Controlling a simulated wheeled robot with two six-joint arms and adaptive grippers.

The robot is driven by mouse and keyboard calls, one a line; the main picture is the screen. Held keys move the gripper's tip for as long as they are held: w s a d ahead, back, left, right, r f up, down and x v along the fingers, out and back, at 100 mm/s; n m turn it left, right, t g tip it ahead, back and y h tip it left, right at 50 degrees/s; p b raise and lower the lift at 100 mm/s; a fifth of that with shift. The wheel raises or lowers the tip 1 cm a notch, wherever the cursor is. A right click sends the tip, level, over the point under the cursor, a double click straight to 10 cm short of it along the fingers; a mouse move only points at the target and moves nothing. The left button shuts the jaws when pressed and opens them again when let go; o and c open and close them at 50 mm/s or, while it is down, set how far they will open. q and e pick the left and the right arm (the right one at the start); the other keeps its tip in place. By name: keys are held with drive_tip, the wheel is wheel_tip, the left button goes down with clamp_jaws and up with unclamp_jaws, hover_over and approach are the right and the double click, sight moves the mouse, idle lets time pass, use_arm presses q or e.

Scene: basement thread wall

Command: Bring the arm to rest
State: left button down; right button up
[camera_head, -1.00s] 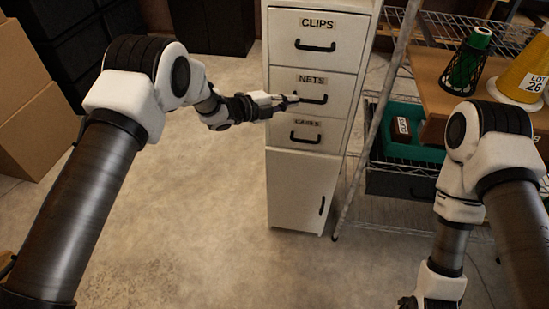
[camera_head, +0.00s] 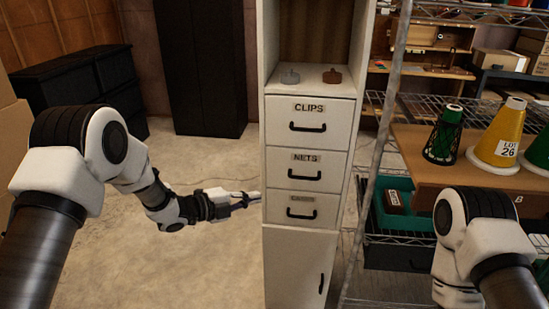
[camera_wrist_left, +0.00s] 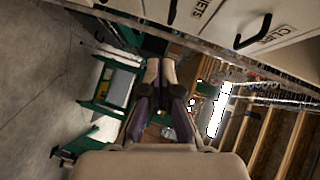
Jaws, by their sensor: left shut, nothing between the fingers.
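My left gripper (camera_head: 249,197) is shut and empty, just left of the front of the white drawer cabinet (camera_head: 294,262). Its tip is near the cabinet's left edge, at the height between the NETS drawer (camera_head: 332,160) and the drawer below it. It seems clear of the handles. In the left wrist view its fingers (camera_wrist_left: 159,72) are together with nothing between them. My left arm is bent out from the left. My right arm shows at the lower right, but its gripper is out of view.
The CLIPS drawer (camera_head: 342,109) and the lower drawers look closed. A wire shelf (camera_head: 395,240) stands right of the cabinet, with a board holding a green spool (camera_head: 443,138) and a yellow cone (camera_head: 497,140). The floor (camera_head: 190,262) left of the cabinet is clear.

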use_arm(q)
drive_tip(key=s+a+f+n+g+y+p, duration=0.1)
drive_tip(key=s+a+f+n+y, duration=0.15)
drive_tip(key=s+f+n, duration=0.55)
drive_tip(key=s+a+f+n+g+y+p, duration=0.2)
drive_tip(key=s+f+n+y, duration=0.1)
drive_tip(key=s+f, duration=0.85)
drive_tip(key=s+a+f+n+g+y, duration=0.1)
drive_tip(key=s+a+n+g+y, duration=0.1)
drive_tip(key=s+n, duration=0.3)
drive_tip(key=s+a+f+n+g+y, duration=0.2)
drive_tip(key=s+a+n, duration=0.2)
drive_tip(key=s, duration=0.6)
drive_tip(key=s+a+f+n+g+y, duration=0.1)
drive_tip(key=s+a+n+g+y, duration=0.1)
drive_tip(key=s+n, duration=0.4)
drive_tip(key=shift+s+a+f+n+y, duration=0.3)
drive_tip(key=shift+s+a+f+y, duration=0.2)
drive_tip(key=shift+s, duration=0.25)
